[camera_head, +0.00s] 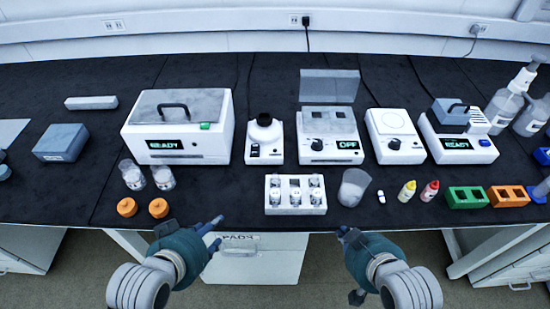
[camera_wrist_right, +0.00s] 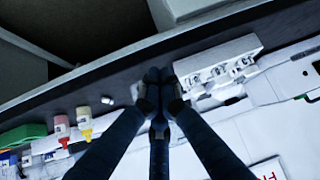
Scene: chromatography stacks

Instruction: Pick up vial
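Several small clear vials with pale tops, one of them a front vial (camera_head: 315,197), stand in a white rack (camera_head: 268,207) near the bench's front edge. The rack also shows in the right wrist view (camera_wrist_right: 212,92), right of my fingers. My right gripper (camera_head: 345,233) is in front of the bench edge, right of the rack and apart from it. In the right wrist view its fingers (camera_wrist_right: 160,80) converge, with nothing seen between them; their opening is unclear. My left gripper (camera_head: 218,232) is left of the rack, with fingertips apart and nothing held.
A beaker (camera_head: 354,188), a small white piece (camera_head: 381,197), yellow (camera_head: 407,191) and red (camera_head: 429,190) bottles, and green (camera_head: 466,197) and orange (camera_head: 505,196) blocks line the right front. Glass beakers (camera_head: 132,175) and orange caps (camera_head: 127,207) stand left. Instruments (camera_head: 330,130) fill the back.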

